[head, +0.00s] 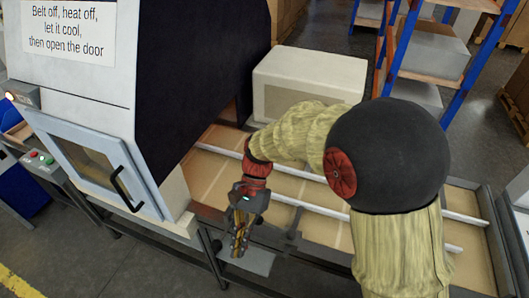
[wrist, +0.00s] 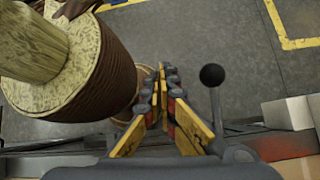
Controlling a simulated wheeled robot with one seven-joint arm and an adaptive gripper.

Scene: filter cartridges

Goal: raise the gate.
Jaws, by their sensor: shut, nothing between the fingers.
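My gripper (head: 238,246) hangs fingers down at the near side of the conveyor, right of the machine's door. In the wrist view its fingers (wrist: 165,82) meet at the tips, with nothing held. A black ball knob on a grey lever (wrist: 212,76) stands just right of the fingers in the wrist view, apart from them. I cannot make out this lever in the head view. I cannot pick out the gate with certainty, nor tell whether it is up or down; my arm covers part of the conveyor.
The conveyor (head: 312,218) has pale rails and runs out of a white machine (head: 84,88) with a signed front. Its windowed door (head: 92,163) with a black handle is shut. A pale box (head: 310,78) stands behind the conveyor. Open floor (wrist: 255,70) shows in the wrist view.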

